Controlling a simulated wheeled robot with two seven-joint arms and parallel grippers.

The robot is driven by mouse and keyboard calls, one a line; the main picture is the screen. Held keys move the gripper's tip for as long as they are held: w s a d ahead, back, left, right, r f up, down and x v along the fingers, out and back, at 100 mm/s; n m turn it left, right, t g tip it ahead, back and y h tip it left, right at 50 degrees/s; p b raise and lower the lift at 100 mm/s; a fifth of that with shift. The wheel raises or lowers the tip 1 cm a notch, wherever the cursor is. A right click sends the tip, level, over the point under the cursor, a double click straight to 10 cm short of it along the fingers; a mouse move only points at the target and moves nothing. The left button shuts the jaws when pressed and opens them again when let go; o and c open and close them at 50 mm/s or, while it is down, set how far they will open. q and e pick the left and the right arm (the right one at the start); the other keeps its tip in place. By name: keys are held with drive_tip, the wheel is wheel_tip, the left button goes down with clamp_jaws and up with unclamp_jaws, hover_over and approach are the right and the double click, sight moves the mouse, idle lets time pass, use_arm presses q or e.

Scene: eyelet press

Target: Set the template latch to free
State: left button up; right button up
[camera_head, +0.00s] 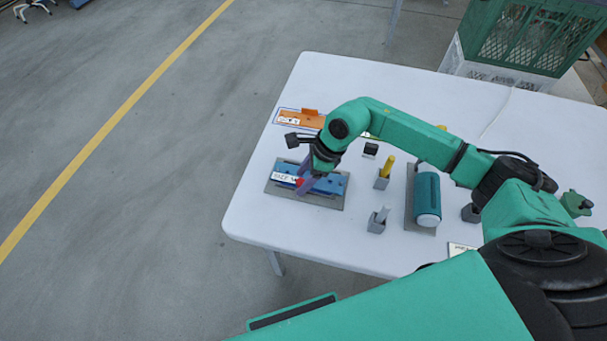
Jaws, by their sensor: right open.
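The template is a blue block (335,185) with a white label, lying on a grey base plate (322,201) near the left edge of the table. A small red part (299,182) shows at its front, beside the label; it may be the latch, but its setting is too small to tell. My right gripper (305,181) is open and reaches down over the blue block at the red part. I cannot tell whether its fingers touch it. The gripper and wrist hide part of the block. My left gripper is not in view.
A green crate (520,40) is beyond the table. The table's front left corner (232,228) is clear.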

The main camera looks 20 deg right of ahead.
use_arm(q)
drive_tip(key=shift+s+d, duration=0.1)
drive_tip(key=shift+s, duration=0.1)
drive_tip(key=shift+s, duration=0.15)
use_arm(e)
drive_tip(key=shift+w, duration=0.1)
clamp_jaws()
